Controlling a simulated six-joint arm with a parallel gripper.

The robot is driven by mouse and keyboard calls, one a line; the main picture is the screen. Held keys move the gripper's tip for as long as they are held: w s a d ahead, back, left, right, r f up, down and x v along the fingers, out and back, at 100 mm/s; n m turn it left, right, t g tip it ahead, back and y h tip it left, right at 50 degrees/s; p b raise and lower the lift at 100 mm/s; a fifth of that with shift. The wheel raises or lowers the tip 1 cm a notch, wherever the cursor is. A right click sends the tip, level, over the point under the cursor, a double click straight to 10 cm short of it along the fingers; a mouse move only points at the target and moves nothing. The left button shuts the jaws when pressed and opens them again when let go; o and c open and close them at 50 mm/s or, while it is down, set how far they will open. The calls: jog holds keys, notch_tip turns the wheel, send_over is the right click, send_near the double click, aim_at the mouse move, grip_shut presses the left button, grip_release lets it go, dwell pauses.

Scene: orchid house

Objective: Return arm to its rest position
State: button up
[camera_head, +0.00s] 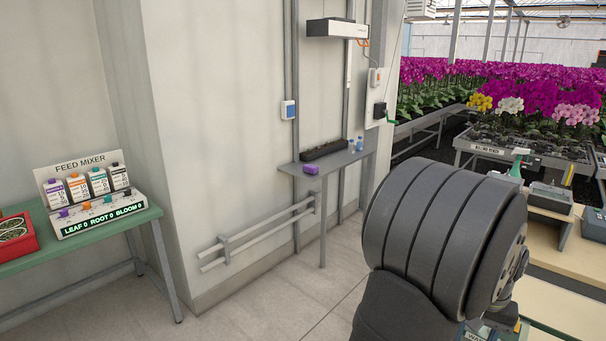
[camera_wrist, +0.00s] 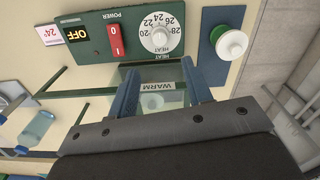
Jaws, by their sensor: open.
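My gripper (camera_wrist: 162,82) shows in the wrist view with its two blue fingers apart and nothing gripped between them. Beyond the fingertips is a green control panel (camera_wrist: 90,45) with a red power switch (camera_wrist: 115,40), a white heat dial (camera_wrist: 160,33) and a display reading OFF. A WARM label (camera_wrist: 158,86) shows in the gap between the fingers, with a pale round thing behind it that I cannot make out. In the head view my dark arm fills the lower right and hides most of the gripper.
A white knob on a green base (camera_wrist: 230,43) is right of the panel, and a clear bottle (camera_wrist: 37,128) is at left. In the head view, a feed mixer (camera_head: 92,190) and red tray (camera_head: 17,236) stand on a green bench; a grey shelf (camera_head: 330,162) is on the wall.

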notch_tip(320, 180, up, 7)
notch_tip(320, 180, down, 17)
jog(key=shift+f, duration=0.4)
jog(key=m, duration=0.7)
jog(key=shift+r+m, duration=0.25)
jog(key=shift+m, duration=0.35)
notch_tip(320, 180, up, 9)
